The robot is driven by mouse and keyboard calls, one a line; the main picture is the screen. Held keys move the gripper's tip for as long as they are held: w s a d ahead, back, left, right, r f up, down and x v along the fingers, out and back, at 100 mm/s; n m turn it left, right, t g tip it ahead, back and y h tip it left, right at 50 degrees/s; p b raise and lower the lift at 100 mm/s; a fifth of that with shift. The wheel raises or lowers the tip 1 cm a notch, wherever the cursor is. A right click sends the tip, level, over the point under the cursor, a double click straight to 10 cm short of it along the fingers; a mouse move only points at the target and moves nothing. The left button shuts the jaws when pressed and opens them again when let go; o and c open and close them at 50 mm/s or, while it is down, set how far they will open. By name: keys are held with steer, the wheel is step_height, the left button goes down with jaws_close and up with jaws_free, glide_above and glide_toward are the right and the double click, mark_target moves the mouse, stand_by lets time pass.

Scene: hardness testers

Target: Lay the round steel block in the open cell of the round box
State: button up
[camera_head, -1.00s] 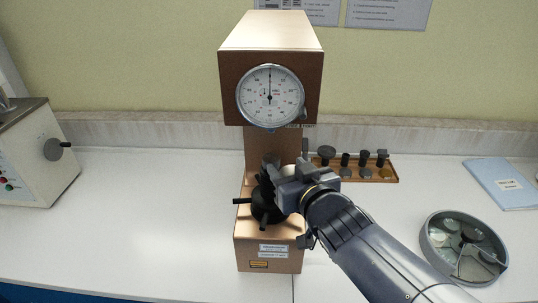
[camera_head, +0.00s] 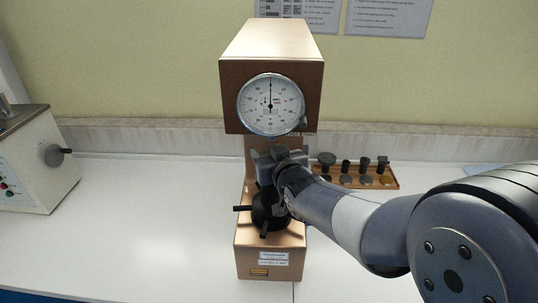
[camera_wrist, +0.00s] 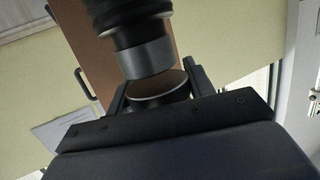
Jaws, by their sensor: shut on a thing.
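My gripper (camera_head: 268,160) is at the copper-coloured hardness tester (camera_head: 272,55), below its dial and above the black handwheel (camera_head: 268,212). In the wrist view, my gripper (camera_wrist: 160,88) has its two dark fingers on either side of a round steel block (camera_wrist: 160,99), shut on it. A black and grey cylindrical part of the tester (camera_wrist: 147,58) stands very close to the block's face; I cannot tell whether they touch. The block is hidden behind my gripper in the head view. The round box is hidden behind my arm.
A wooden tray (camera_head: 393,187) with several dark fittings and discs stands at the back right. A cream machine (camera_head: 35,165) stands at the left. The white bench left of the tester is clear.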

steer(key=shift+f, duration=0.35)
steer(key=shift+f, duration=0.2)
steer(key=o, duration=1.2)
steer(key=shift+c, duration=0.2)
steer(key=shift+s, duration=0.1)
steer(key=shift+r+p, duration=0.15)
steer(key=shift+p, duration=0.15)
